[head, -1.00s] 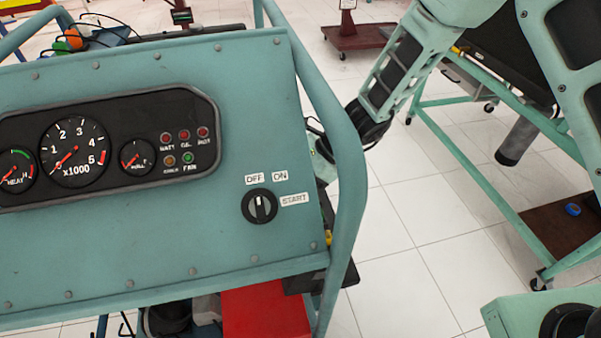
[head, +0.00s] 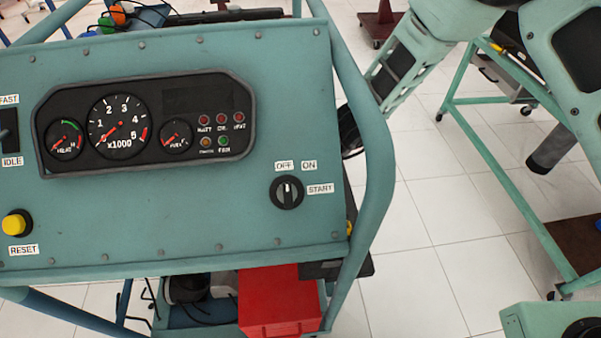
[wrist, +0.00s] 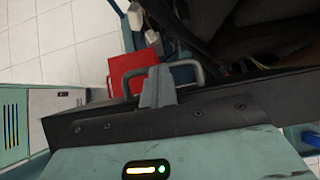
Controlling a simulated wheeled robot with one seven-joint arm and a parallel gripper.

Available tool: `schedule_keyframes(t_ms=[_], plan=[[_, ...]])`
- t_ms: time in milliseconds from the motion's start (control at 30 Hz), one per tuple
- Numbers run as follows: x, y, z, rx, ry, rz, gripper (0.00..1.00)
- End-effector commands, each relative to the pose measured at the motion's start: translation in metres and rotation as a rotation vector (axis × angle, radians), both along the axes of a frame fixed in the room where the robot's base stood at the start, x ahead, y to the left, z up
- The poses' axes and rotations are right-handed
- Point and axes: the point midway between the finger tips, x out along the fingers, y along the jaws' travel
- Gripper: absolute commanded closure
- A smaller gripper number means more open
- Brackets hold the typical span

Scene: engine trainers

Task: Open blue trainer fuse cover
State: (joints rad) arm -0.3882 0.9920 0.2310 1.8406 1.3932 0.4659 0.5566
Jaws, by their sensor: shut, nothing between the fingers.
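The blue trainer (head: 230,215) fills the left and middle of the head view, with its gauges, switches and tubular frame. I cannot make out a fuse cover for certain. A dark box-like part (head: 345,265) shows at the trainer's lower right, partly hidden by the frame tube. In the wrist view my gripper (wrist: 157,72) is shut and empty, with its grey fingers together. Beyond the fingers is a red box (wrist: 121,67), also under the panel in the head view (head: 280,300).
The trainer's right frame tube (head: 375,150) stands close to my arm. Dark engine parts and cables (wrist: 255,35) are near the gripper in the wrist view. Another teal stand (head: 510,180) is at the right. White tiled floor (head: 440,240) is open between them.

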Motion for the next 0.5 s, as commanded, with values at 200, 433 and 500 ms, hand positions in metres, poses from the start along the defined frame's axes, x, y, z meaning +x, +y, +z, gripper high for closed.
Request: schedule_keyframes(t_ms=[200,433,500], plan=[[-0.005,0.024,-0.017,0.004,0.002,-0.002,1.00],[-0.005,0.024,-0.016,0.004,0.002,-0.002,1.00],[-0.005,0.024,-0.016,0.004,0.002,-0.002,1.00]])
